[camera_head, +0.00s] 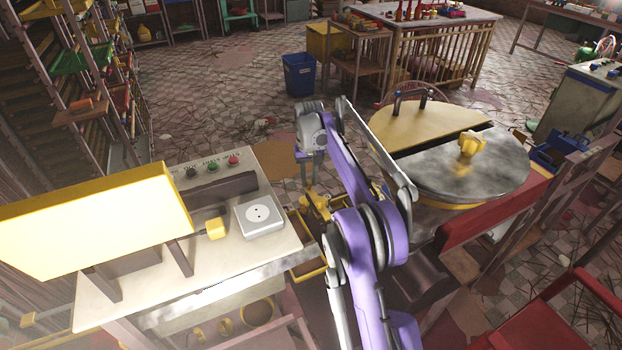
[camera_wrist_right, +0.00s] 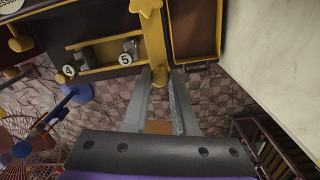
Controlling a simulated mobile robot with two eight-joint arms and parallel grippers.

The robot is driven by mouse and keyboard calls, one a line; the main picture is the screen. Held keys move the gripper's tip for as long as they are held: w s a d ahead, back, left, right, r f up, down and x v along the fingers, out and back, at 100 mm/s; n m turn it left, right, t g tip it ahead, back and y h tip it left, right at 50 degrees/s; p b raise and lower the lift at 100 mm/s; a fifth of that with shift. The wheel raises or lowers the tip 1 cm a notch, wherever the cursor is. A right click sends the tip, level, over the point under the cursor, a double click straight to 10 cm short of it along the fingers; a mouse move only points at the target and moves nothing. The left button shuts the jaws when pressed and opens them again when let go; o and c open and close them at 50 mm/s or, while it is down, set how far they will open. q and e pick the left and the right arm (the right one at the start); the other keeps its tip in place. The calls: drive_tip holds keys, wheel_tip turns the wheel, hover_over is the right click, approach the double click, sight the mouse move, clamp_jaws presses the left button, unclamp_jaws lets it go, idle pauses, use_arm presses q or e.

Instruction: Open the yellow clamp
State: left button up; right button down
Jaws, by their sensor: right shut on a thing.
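The yellow clamp (camera_wrist_right: 154,42) is a long bar with a star-shaped knob at the top of the right wrist view. Its lower end lies between the grey fingertips of my right gripper (camera_wrist_right: 160,76), which is shut on it. In the head view the right gripper (camera_head: 311,170) points down at the yellow clamp (camera_head: 317,205), beside the cream bench; my purple arm partly hides that area. My left gripper is not in view.
Left of the clamp is a yellow frame (camera_wrist_right: 97,65) with discs marked 4 and 5; an open yellow-edged tray (camera_wrist_right: 195,25) lies right. The cream bench (camera_head: 110,300) carries a white socket box (camera_head: 259,215). A round lidded vessel (camera_head: 440,175) stands right.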

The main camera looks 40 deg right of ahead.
drive_tip(key=shift+w+d, duration=0.15)
drive_tip(key=shift+w, duration=0.8)
drive_tip(key=c, duration=1.2)
unclamp_jaws()
drive_tip(key=shift+s, duration=0.2)
drive_tip(key=shift+o, duration=1.4)
drive_tip(key=shift+r, duration=0.1)
drive_tip(key=shift+o, duration=1.1)
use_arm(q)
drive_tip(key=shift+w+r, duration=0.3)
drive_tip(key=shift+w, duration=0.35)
